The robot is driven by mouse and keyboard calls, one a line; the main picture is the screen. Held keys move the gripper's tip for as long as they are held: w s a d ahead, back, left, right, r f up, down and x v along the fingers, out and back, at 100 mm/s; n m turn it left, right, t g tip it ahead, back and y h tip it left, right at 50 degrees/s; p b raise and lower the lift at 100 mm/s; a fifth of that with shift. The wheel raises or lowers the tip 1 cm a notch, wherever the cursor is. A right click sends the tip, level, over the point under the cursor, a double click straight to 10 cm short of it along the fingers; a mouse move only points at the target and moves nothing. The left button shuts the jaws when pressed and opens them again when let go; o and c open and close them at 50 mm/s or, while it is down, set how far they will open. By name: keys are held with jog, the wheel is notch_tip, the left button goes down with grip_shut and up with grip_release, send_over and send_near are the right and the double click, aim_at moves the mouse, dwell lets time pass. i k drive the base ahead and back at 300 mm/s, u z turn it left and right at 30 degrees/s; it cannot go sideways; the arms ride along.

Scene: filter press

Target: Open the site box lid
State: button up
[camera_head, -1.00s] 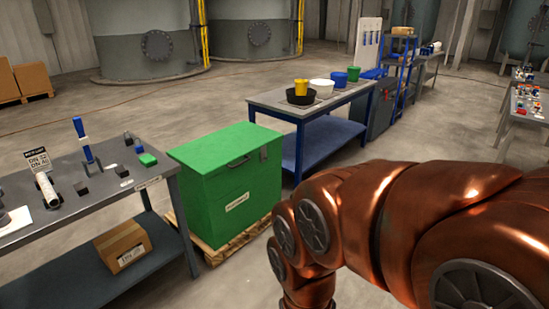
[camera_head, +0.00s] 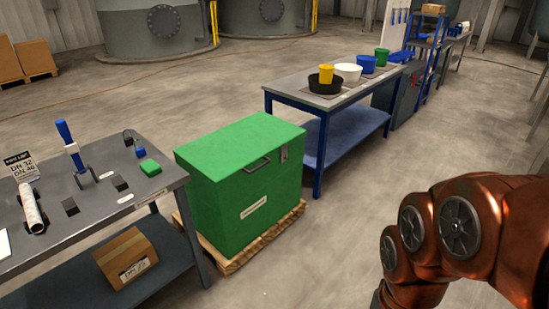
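The green site box (camera_head: 232,200) stands on a wooden pallet between two tables. Its lid (camera_head: 240,142) is shut flat on top. A dark handle (camera_head: 257,165) is on the upper front side, with a metal latch (camera_head: 284,153) to its right. A white label is on the front. My copper-coloured arm fills the lower right, to the right of the box and apart from it. My gripper is out of the picture, below the bottom edge.
A grey workbench (camera_head: 95,210) with tools and a cardboard box (camera_head: 124,257) on its lower shelf stands close on the left. A blue-legged table (camera_head: 330,98) with buckets stands behind right. The floor (camera_head: 330,240) right of the box is clear.

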aim_at(222, 156)
jog(key=u, duration=0.3)
jog(key=i, duration=0.65)
jog(key=u, duration=1)
jog(key=i, duration=0.25)
jog(key=u, duration=0.25)
